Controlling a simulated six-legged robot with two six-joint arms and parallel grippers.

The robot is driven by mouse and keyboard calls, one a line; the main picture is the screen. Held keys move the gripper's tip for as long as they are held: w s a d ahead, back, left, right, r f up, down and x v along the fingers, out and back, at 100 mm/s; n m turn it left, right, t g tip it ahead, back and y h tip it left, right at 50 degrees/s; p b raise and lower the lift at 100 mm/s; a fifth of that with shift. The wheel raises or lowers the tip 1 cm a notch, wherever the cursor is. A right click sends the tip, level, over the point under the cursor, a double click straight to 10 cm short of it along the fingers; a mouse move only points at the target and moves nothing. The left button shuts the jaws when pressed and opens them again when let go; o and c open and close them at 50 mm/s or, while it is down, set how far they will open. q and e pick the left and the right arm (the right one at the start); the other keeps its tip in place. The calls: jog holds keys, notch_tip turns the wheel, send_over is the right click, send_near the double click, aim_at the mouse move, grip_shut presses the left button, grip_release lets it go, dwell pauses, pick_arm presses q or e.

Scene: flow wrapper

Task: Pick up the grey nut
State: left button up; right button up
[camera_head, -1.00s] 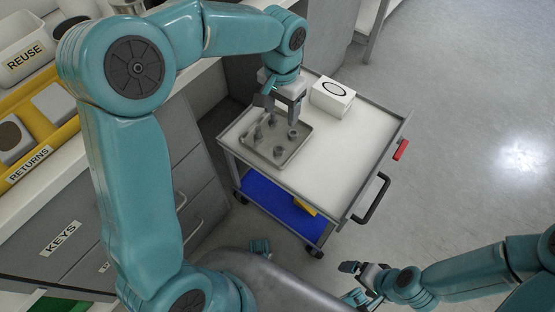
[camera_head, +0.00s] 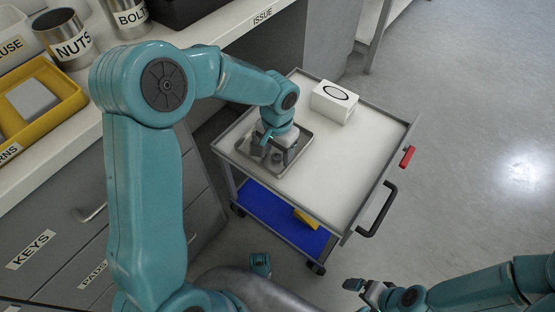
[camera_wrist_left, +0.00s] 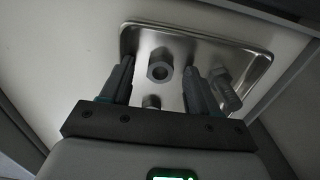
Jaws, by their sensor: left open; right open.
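A grey nut (camera_wrist_left: 160,65) with a round hole lies in a shallow metal tray (camera_wrist_left: 250,62). A second small grey piece (camera_wrist_left: 151,103) lies nearer the wrist, partly hidden by the gripper's body. A bolt-like piece (camera_wrist_left: 226,92) lies beside the right finger. My left gripper (camera_wrist_left: 158,68) is open, with one finger on each side of the nut in the picture; whether the fingers touch it I cannot tell. In the head view my left gripper (camera_head: 276,154) is low over the tray (camera_head: 304,139). My right gripper (camera_head: 358,288) is open and empty, away from the cart.
The tray stands on a white-topped cart (camera_head: 338,155) with a white box (camera_head: 334,101) at its back. The cart's right part is clear. A counter at left holds a NUTS tin (camera_head: 66,40), a BOLTS tin (camera_head: 127,17) and a yellow tray (camera_head: 45,120).

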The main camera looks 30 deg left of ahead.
pick_arm(q)
jog(key=c, duration=1.1)
notch_tip(320, 180, up, 20)
jog(key=p, duration=0.7)
jog(key=shift+p, duration=0.3)
